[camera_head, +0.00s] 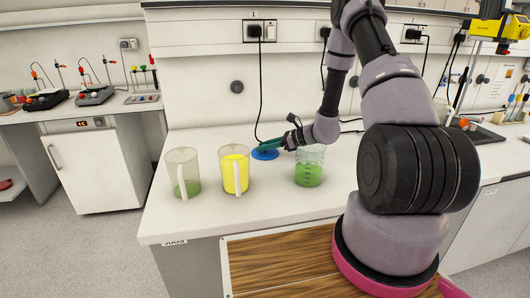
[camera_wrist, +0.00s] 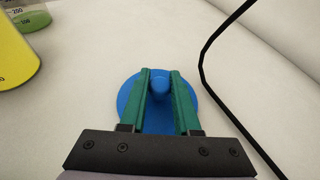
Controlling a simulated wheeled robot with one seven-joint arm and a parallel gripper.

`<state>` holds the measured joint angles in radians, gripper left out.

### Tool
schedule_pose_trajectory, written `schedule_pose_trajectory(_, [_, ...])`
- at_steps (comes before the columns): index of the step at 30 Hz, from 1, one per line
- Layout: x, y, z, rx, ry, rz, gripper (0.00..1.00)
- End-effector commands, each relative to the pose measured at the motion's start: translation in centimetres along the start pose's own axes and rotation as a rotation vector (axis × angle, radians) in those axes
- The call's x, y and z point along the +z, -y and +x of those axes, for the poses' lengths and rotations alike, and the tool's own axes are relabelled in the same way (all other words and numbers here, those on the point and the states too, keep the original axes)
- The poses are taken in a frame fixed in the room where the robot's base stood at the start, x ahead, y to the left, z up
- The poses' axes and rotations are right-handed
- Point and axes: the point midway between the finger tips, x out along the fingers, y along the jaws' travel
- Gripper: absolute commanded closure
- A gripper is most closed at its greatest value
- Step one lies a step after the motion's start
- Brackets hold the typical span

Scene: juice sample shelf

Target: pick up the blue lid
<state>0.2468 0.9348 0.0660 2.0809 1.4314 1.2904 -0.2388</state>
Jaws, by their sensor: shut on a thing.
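The blue lid (camera_head: 265,154) is a round disc with a small knob, on the white bench behind the jugs. In the wrist view the blue lid (camera_wrist: 131,97) lies flat below my gripper, with its knob between the fingertips. My gripper (camera_head: 277,145) has green fingers and reaches in from the right, low over the bench. In the wrist view my gripper (camera_wrist: 160,80) is shut on the knob of the lid. I cannot tell whether the lid is lifted off the bench.
A jug with some green liquid (camera_head: 183,172), a yellow-filled jug (camera_head: 234,170) and a beaker of green liquid (camera_head: 309,168) stand on the white bench (camera_head: 215,215). A black cable (camera_wrist: 203,68) runs just right of the lid. The bench front is clear.

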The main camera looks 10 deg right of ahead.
Motion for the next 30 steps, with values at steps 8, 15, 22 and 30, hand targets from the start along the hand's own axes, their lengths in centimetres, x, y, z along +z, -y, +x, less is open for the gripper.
schedule_pose_trajectory(8, [1.0, 0.0, -0.4, 0.0, 0.0, -0.002, 1.0])
schedule_pose_trajectory(15, [5.1, 0.0, -2.1, -0.001, 0.001, -0.005, 1.0])
schedule_pose_trajectory(22, [8.5, 0.1, -3.6, -0.007, 0.0, -0.002, 1.0])
schedule_pose_trajectory(30, [12.0, 2.5, -6.1, -0.233, 0.006, 0.07, 1.0])
